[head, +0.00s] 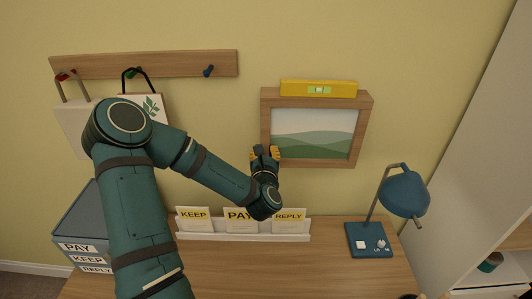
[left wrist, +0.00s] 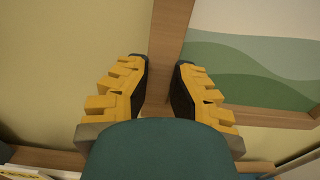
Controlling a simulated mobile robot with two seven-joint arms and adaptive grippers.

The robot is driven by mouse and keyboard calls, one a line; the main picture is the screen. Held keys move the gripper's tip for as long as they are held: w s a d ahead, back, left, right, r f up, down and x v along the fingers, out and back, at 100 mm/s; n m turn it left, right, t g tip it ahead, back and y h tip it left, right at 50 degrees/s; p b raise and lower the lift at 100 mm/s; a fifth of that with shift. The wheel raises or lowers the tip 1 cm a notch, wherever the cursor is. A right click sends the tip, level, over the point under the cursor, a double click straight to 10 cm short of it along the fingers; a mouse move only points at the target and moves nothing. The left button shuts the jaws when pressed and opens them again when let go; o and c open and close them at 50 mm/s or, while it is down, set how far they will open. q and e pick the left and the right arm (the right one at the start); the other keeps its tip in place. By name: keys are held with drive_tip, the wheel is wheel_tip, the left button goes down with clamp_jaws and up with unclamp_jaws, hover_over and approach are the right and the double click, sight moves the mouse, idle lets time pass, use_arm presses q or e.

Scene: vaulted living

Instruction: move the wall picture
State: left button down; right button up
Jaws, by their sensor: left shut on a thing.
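The wall picture (head: 315,130), a wooden frame around pale sky and green hills, is on the yellow wall above the desk. Its top edge looks slightly lower at the right. A yellow spirit level (head: 318,89) with a green vial lies along its top edge. My left gripper (head: 265,152) is at the lower part of the frame's left side. In the left wrist view, its yellow and black fingers (left wrist: 160,80) are on both sides of the frame's wooden side bar (left wrist: 172,30), shut on it. My right gripper is not in view.
Below are a desk (head: 330,262), a white card holder (head: 243,237) with KEEP, PAY and REPLY cards, and a blue lamp (head: 403,193). A blue labelled box (head: 82,222) is at left. A peg rail (head: 145,64) with hanging bags is at upper left; a white shelf unit (head: 490,150) is at right.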

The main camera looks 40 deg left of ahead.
sight(265, 121)
use_arm(q)
drive_tip(key=c, duration=1.1)
unclamp_jaws()
drive_tip(key=shift+c, duration=0.2)
drive_tip(key=o, duration=0.4)
drive_tip(key=shift+w+a, duration=0.1)
drive_tip(key=shift+w, duration=0.05)
drive_tip(key=shift+o, duration=0.2)
drive_tip(key=shift+f, duration=0.1)
wheel_tip(265, 121, up, 10)
drive_tip(key=shift+r, duration=0.1)
